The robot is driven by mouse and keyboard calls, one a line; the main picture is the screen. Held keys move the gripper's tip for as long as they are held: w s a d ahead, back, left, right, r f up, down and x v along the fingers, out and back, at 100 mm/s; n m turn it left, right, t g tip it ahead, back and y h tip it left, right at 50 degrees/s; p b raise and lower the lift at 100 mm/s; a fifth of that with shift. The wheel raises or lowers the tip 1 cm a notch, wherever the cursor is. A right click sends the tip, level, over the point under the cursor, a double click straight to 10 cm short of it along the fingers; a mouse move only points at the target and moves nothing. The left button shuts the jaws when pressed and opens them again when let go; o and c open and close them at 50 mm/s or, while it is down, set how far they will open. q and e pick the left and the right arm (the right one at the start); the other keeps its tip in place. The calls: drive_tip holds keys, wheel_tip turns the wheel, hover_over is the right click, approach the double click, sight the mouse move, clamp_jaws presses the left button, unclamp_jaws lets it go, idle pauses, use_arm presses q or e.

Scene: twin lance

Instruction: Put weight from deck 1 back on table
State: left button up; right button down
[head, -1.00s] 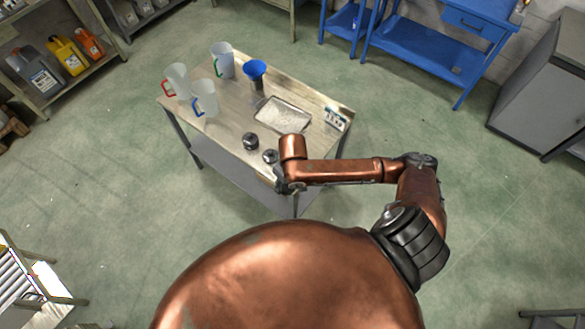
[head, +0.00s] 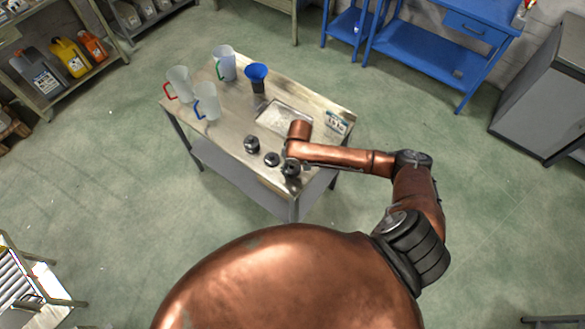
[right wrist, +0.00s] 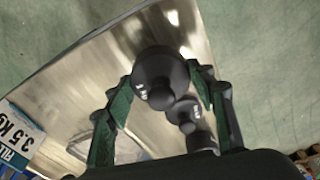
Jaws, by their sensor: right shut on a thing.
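My right gripper (head: 290,163) is over the front right part of the metal table (head: 228,128). In the right wrist view its two green-padded fingers (right wrist: 161,82) are shut on a dark round weight (right wrist: 160,76) with a knob and small white markings. The held weight also shows in the head view (head: 291,169), near the table's front edge; whether it touches the top I cannot tell. Two other dark weights, a taller one (head: 251,144) and a flatter one (head: 272,159), stand on the table to its left. My left gripper is not in view.
A shallow metal tray (head: 283,117), a blue-topped container (head: 256,77), a white label card (head: 337,122) and several clear jugs (head: 207,101) are on the table. A blue workbench (head: 430,55) stands behind. The table's front left is clear.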

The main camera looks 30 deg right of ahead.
sight(293, 169)
drive_tip(key=shift+w+d+f, duration=0.15)
drive_tip(key=shift+w, duration=0.15)
drive_tip(key=shift+w+f, duration=0.1)
drive_tip(key=shift+f, duration=1.5)
drive_tip(key=shift+f, duration=0.1)
drive_tip(key=c, duration=0.9)
unclamp_jaws()
drive_tip(key=shift+f, duration=0.1)
drive_tip(key=shift+d, duration=0.1)
drive_tip(key=r, duration=0.4)
drive_tip(key=s+r, duration=0.1)
drive_tip(key=r, duration=0.7)
drive_tip(key=shift+s+d+r+p, duration=0.1)
drive_tip(key=shift+s+p, duration=0.2)
drive_tip(key=shift+s, duration=0.05)
